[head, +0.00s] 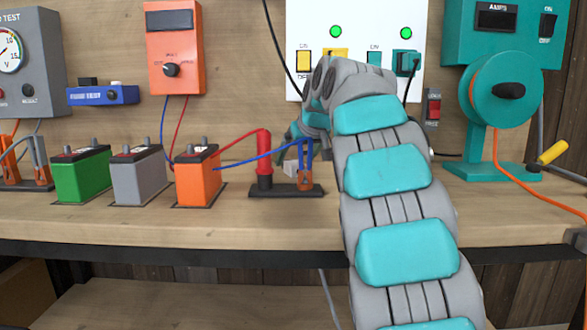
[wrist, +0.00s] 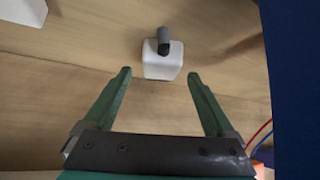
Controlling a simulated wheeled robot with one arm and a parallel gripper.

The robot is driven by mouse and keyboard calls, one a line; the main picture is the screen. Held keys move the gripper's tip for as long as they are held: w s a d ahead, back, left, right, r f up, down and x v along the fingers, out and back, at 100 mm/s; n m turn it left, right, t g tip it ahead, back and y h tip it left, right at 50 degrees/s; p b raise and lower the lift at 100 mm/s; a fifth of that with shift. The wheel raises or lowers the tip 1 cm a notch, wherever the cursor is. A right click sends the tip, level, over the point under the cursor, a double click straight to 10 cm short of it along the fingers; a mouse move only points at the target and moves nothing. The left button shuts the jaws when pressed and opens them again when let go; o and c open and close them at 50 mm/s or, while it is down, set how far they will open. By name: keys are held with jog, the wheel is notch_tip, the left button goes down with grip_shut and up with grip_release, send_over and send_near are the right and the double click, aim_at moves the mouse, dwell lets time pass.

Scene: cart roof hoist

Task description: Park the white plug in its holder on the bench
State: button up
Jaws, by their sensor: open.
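The white plug (wrist: 163,66) is a white block with a dark grey round stub, seen in the wrist view against pale wood. My gripper (wrist: 158,76) is open, its two green fingers apart. The plug is in line with the gap between them, just beyond the fingertips, and nothing is held. In the head view my gripper (head: 302,135) is mostly hidden behind my own wrist, above the back of the bench. A small pale block (head: 290,168) beneath it appears to be the plug. I cannot make out a separate holder.
A black stand (head: 285,191) with red and blue leads is close to the gripper. Orange (head: 198,183), grey (head: 138,177) and green (head: 82,177) batteries stand to its left. A white outlet panel (head: 312,22) is behind my arm. The bench front (head: 150,228) is clear.

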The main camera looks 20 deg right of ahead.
jog(key=x, duration=0.2)
jog(key=shift+w+f, duration=0.2)
jog(key=shift+f, duration=0.05)
grip_shut()
dwell(0.5)
